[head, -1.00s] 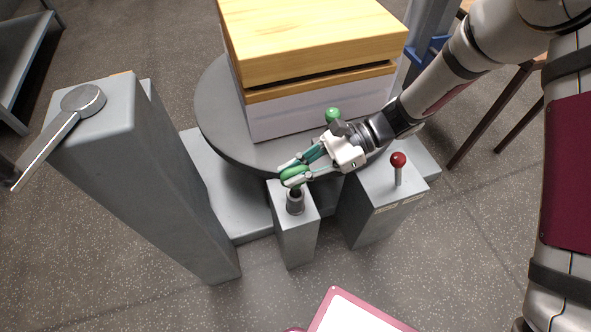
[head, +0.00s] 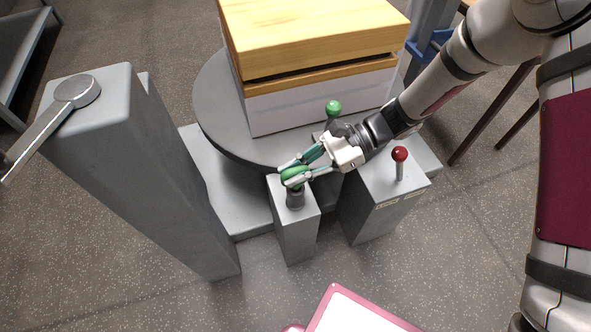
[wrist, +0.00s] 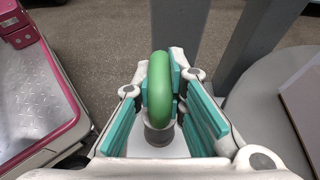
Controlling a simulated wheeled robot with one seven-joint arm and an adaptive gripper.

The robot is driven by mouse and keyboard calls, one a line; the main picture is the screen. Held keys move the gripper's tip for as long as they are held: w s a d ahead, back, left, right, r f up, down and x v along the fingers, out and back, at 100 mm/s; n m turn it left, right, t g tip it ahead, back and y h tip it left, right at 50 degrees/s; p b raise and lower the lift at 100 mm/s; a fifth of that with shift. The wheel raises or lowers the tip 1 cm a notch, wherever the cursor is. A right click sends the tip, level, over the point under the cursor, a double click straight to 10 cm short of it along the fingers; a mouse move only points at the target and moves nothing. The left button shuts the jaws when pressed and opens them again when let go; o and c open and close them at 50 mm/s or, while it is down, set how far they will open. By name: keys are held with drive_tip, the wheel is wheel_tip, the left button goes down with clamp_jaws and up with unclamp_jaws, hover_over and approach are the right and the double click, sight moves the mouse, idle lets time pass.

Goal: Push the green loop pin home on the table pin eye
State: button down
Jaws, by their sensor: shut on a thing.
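The green loop pin (head: 293,178) has its rounded loop at the fingertips of my gripper (head: 290,173), which is shut on it. In the wrist view the green loop (wrist: 159,90) stands upright between the teal finger pads. The pin eye, a dark grey round collar (head: 295,199), sits on top of a short grey post beside the round table (head: 217,125). The loop is directly over the collar, with little or no shaft showing between them. The collar also shows below the loop in the wrist view (wrist: 158,135). How deep the pin sits is hidden.
A wooden-topped box (head: 315,35) stands on the table, with a green-knobbed lever (head: 333,107) in front. A red-knobbed lever (head: 400,154) rises from the block to the right. A tall grey post (head: 130,165) with a metal handle stands left. A pink-edged tray (head: 355,318) is nearest.

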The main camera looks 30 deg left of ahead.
drive_tip(key=shift+f+b, duration=0.3)
drive_tip(key=shift+f, duration=0.3)
drive_tip(key=c, duration=1.5)
unclamp_jaws()
drive_tip(key=shift+c, duration=0.2)
